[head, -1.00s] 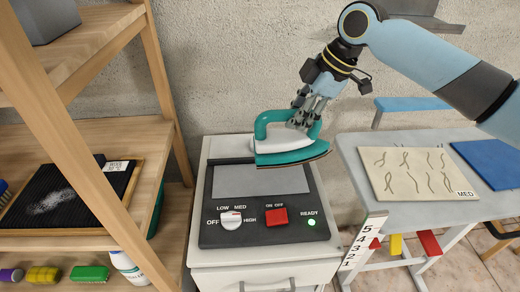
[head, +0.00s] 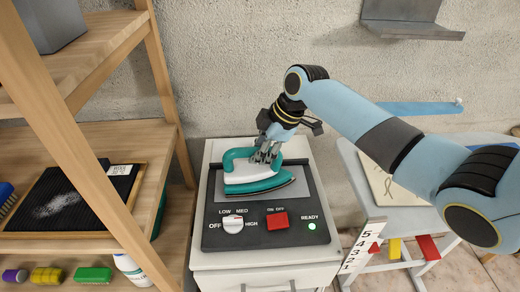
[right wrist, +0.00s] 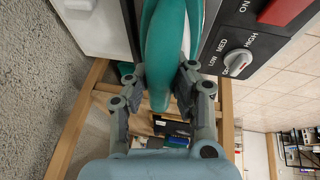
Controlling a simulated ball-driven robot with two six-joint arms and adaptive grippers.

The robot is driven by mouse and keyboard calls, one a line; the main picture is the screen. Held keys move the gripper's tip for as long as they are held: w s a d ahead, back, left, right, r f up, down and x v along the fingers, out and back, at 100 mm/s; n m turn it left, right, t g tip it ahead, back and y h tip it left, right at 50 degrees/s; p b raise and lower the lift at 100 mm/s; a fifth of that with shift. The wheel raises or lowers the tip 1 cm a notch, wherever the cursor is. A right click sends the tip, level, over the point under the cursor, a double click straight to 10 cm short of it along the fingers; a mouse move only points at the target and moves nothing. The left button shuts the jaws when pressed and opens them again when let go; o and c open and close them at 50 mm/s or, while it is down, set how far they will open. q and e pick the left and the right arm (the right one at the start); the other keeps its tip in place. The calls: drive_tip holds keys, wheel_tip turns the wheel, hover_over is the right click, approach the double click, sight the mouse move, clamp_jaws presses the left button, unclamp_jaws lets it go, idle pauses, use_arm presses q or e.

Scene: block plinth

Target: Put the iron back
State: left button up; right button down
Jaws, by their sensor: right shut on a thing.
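The teal and white iron (head: 250,175) is at the grey plate (head: 302,187) of the black control panel on the white cabinet. My right gripper (head: 266,154) is shut on the iron's handle from above. In the right wrist view the iron (right wrist: 165,50) runs between the two fingers of the gripper (right wrist: 160,88). Whether its sole touches the plate I cannot tell. The panel has a white dial (head: 233,225), a red switch (head: 277,221) and a lit green READY light (head: 311,226). My left gripper is not in view.
A wooden shelf (head: 85,140) stands close on the left, with a black tray (head: 70,200) and bottles (head: 130,268). A grey table with a cloth (head: 378,182) stands at the right, behind my right arm. A metal wall shelf (head: 412,28) is at the top right.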

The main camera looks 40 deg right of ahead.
drive_tip(key=c, duration=1.1)
unclamp_jaws()
drive_tip(key=shift+c, duration=0.2)
drive_tip(key=shift+r, duration=0.1)
drive_tip(key=v, duration=1.2)
